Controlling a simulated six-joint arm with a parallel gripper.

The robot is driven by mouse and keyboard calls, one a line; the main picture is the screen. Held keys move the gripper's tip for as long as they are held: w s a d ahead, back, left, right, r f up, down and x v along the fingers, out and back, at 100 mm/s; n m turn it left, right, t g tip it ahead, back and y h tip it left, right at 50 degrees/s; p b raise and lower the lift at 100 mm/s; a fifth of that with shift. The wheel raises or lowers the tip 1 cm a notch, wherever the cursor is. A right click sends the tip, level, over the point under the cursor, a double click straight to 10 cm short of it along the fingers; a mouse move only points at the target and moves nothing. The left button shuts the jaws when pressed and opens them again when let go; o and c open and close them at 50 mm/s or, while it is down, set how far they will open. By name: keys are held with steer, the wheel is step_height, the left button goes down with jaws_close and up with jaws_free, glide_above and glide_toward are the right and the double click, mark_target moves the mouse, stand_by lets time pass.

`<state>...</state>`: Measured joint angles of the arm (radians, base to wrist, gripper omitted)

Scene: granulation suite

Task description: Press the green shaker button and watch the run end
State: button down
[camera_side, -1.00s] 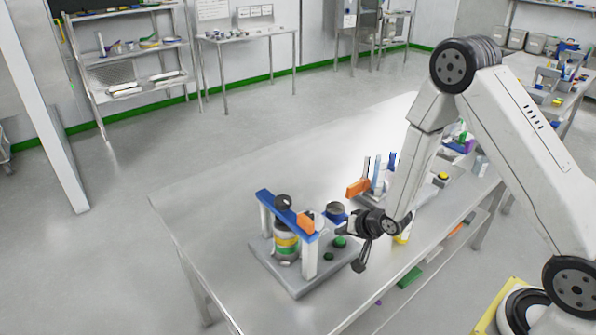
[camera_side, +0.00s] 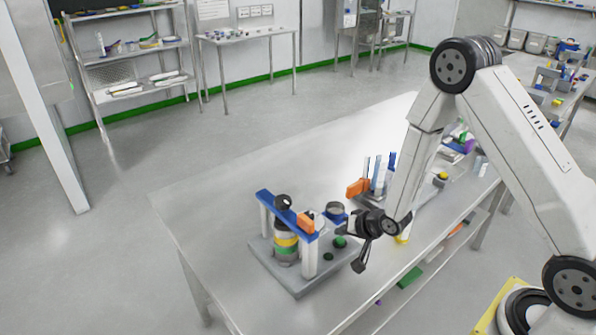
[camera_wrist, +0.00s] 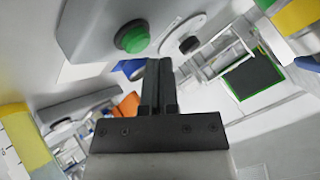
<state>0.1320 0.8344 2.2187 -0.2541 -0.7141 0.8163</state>
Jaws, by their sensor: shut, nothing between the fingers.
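The shaker stands on a grey base plate (camera_side: 295,280) on the steel table, with a blue crossbar (camera_side: 287,214) on pale posts. A banded yellow and green stack (camera_side: 286,243) stands upright under the bar. The green button (camera_side: 340,242) is on the base's right side; in the wrist view a green button (camera_wrist: 132,38) shows on a grey surface, up and left of my fingertips. My gripper (camera_side: 358,266) is shut and empty, close to the base's right edge. In the wrist view its fingers (camera_wrist: 157,64) are together, apart from the button in the picture; depth is unclear.
A smaller dark green knob (camera_side: 328,257) sits near the button. Behind my gripper are an orange block (camera_side: 357,187) and upright blue-topped pieces (camera_side: 379,172). The left part of the table (camera_side: 205,210) is clear.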

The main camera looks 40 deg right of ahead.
mark_target(342, 242)
steer(key=shift+f, duration=0.95)
stand_by(1.4)
steer(key=shift+r, duration=0.95)
steer(key=shift+r, duration=0.1)
steer(key=shift+r, duration=2.4)
steer(key=shift+r, duration=0.1)
